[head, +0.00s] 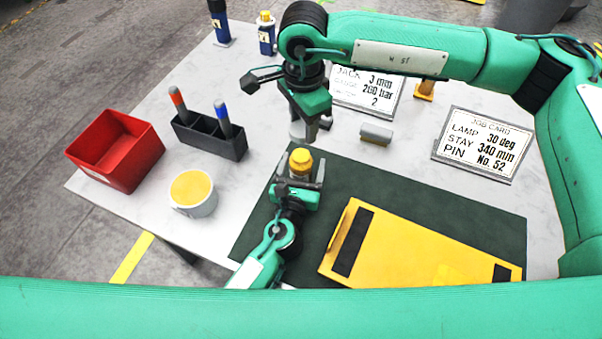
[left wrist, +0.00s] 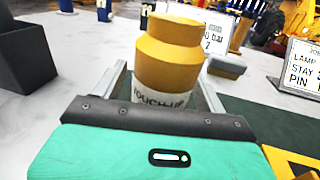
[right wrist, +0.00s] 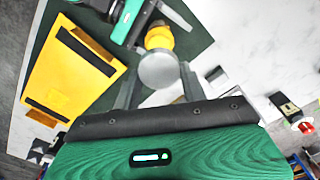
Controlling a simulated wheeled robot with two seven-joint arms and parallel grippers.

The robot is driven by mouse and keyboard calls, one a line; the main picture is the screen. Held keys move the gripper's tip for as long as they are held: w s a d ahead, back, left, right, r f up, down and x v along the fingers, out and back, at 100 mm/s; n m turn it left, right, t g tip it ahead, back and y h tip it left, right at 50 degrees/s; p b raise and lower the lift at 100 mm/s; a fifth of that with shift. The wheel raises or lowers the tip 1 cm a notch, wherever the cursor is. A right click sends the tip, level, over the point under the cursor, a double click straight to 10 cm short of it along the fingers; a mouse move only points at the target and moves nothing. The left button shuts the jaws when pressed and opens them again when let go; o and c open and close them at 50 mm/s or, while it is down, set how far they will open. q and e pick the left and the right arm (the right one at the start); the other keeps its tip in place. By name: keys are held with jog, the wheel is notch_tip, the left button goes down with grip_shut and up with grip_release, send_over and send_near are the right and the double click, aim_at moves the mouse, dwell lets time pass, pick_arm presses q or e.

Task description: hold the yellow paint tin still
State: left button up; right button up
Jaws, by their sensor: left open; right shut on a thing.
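The yellow paint tin (head: 301,160) stands upright at the back left edge of the green mat. In the left wrist view the tin (left wrist: 168,62) has a yellow top and a white label reading "TOUCH-UP". My left gripper (head: 302,178) is open, with its fingers around the tin, one on each side. My right gripper (head: 308,122) is shut on a pale grey cylinder (head: 299,131), just behind and above the tin. In the right wrist view the cylinder's round grey end (right wrist: 159,70) sits between the fingers and partly covers the tin (right wrist: 159,38).
A white tub with yellow contents (head: 194,205), a red bin (head: 115,150) and a dark pen holder (head: 208,138) stand left. A yellow panel (head: 415,250) lies on the green mat (head: 440,206). Cards (head: 483,144) and a grey block (head: 376,134) stand behind.

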pick_arm(q)
jog(key=c, duration=1.4)
jog(key=shift+c, duration=0.2)
pick_arm(e)
send_over(303, 154)
jog(key=shift+f, duration=2.5)
jog(key=shift+f, duration=0.85)
jog(key=shift+f, duration=0.55)
